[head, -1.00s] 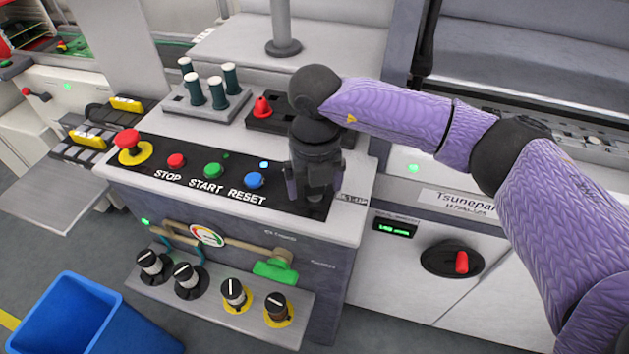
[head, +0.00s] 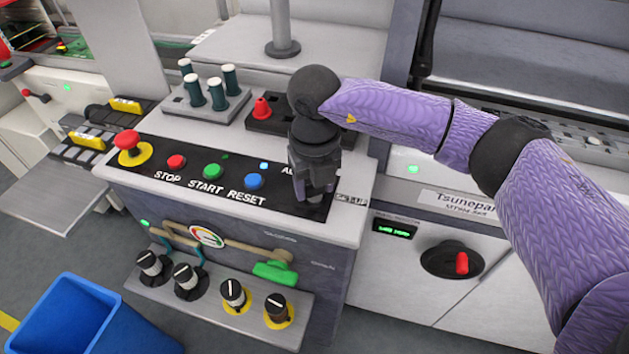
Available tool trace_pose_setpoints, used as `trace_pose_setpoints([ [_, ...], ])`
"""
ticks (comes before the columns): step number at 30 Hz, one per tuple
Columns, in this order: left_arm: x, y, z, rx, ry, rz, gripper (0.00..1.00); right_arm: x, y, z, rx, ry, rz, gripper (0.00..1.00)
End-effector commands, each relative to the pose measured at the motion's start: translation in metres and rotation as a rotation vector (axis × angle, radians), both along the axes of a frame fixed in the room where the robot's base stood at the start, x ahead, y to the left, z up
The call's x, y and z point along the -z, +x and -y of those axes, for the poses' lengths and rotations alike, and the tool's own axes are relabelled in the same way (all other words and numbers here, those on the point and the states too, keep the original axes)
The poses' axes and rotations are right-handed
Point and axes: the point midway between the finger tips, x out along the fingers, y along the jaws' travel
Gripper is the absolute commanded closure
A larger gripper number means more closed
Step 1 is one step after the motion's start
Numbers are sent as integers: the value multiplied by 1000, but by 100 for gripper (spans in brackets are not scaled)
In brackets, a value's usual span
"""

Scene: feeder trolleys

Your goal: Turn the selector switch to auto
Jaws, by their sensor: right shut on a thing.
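The black control panel (head: 150,164) on top of the grey cabinet carries the red, green and blue buttons. My right gripper (head: 308,200) points down at the right end of this panel and is shut on the selector switch, which the gripper hides. The pointing direction of the switch cannot be seen. My left gripper is not in view.
The red mushroom button (head: 127,140) and the blue RESET button (head: 254,181) stand left of the gripper. Below are black knobs (head: 233,292), a green-handled valve (head: 274,273) and a blue bin (head: 75,318).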

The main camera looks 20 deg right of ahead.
Motion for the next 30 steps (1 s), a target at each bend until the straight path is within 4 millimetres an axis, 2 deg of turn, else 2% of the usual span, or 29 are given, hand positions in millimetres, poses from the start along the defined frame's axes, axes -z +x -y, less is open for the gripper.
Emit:
trace_pose_setpoints([
  [18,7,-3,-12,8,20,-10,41,0,0,0,-559,0,2,100],
  [30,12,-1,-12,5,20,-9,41,-1,1,0,-818,0,3,100],
])
